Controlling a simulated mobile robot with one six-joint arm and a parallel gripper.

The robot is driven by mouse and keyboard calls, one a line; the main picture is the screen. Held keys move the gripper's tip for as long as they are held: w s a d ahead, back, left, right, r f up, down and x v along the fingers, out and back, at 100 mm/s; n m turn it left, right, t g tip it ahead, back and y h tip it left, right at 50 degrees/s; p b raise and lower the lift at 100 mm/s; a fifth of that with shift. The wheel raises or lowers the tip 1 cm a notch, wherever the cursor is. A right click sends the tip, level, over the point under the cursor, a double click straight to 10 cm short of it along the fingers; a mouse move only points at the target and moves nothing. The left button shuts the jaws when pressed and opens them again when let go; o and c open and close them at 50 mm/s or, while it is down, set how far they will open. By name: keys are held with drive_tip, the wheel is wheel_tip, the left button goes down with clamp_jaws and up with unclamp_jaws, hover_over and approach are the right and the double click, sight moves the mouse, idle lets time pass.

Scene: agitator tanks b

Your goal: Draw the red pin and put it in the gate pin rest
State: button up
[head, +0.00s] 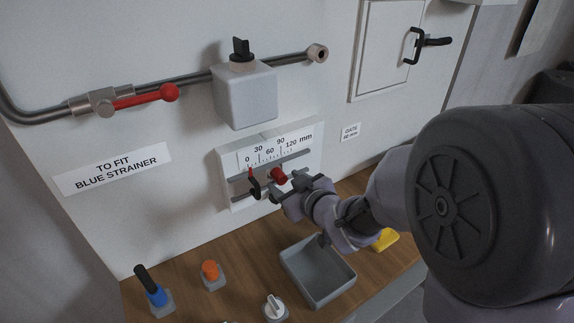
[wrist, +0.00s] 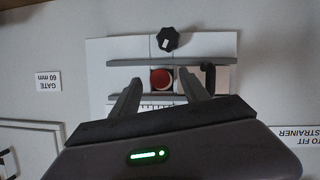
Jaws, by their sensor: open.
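The red pin (head: 278,175) sits in the white gate scale panel (head: 232,198), between its two grey rails and right of a black handle (head: 254,184) with a red pointer near 0. My gripper (head: 286,186) is open in front of the panel, close to the pin. In the wrist view, the round red head of the pin (wrist: 161,80) shows between the two open fingers (wrist: 160,84), with a gap on both sides. The black handle (wrist: 208,76) is just beyond the right finger. I cannot make out which part is the gate pin rest.
A black knob (wrist: 168,39) is close by the panel in the wrist view. Below are a grey tray (head: 343,277) and small orange (head: 210,269), blue (head: 157,296) and white (head: 274,305) items on the wooden bench (head: 190,310). A grey box (head: 245,95) protrudes above.

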drive_tip(key=shift+w+a+f, duration=0.15)
drive_tip(key=shift+w+a, duration=0.1)
drive_tip(key=shift+w, duration=0.15)
clamp_jaws()
drive_tip(key=shift+s+d, duration=0.2)
idle(1.7)
drive_tip(key=shift+s+d, duration=0.15)
drive_tip(key=shift+s, duration=0.15)
